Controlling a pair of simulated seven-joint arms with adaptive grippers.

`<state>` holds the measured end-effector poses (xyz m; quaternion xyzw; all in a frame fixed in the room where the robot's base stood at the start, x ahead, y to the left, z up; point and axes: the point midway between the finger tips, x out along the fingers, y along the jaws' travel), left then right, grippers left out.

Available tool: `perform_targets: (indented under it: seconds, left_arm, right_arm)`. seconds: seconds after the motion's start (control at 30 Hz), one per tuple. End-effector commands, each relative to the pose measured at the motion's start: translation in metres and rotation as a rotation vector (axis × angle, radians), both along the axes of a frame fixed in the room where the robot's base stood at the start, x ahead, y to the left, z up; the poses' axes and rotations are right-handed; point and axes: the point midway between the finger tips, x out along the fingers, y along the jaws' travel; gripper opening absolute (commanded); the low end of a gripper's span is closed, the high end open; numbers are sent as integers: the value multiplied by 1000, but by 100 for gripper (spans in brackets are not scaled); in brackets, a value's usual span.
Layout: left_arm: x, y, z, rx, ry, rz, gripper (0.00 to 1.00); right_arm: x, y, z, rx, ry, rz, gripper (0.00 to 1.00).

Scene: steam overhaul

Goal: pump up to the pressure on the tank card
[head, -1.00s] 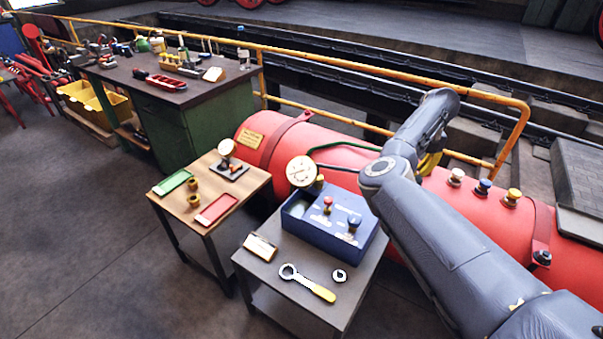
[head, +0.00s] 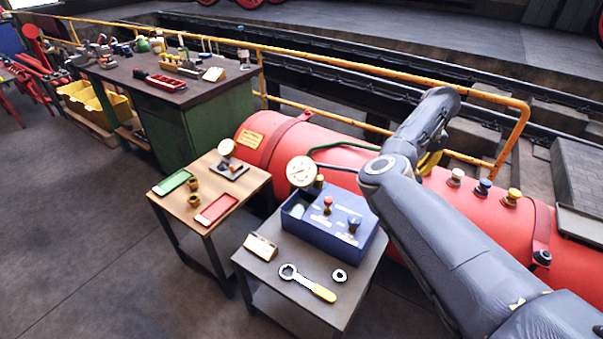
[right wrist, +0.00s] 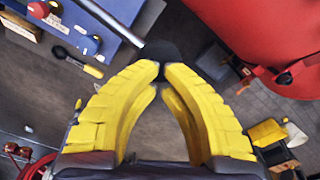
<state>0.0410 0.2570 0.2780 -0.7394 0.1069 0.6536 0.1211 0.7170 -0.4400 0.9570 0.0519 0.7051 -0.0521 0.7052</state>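The red tank (head: 460,190) lies behind the tables. A yellowish plate (head: 252,138) is on its left end, its writing too small to read. A blue box (head: 318,235) with red and blue knobs stands on the near table, with a white round gauge (head: 301,171) at its back corner. I cannot read the needle. My right gripper (right wrist: 160,72) has its yellow fingertips closed in around the dark knob (right wrist: 160,52) of a metal rod (right wrist: 112,22) beside the blue box. In the head view my arm mostly hides this gripper. My left gripper is out of view.
A small tan card (head: 260,247), a yellow-handled wrench (head: 308,283) and a ring (head: 339,276) lie on the near table. The wooden table (head: 215,172) holds green and red trays and another gauge. A yellow railing (head: 380,75) runs behind the tank.

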Motion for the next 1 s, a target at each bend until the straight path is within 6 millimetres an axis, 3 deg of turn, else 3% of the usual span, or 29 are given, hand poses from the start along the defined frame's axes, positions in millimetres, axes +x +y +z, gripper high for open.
perform_targets:
  seconds: [0.37,1.0]
  left_arm:
    - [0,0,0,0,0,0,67]
    - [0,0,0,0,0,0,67]
  right_arm:
    - [-1,0,-20,-1,2,0,0]
    - [-1,1,-79,2,3,1,0]
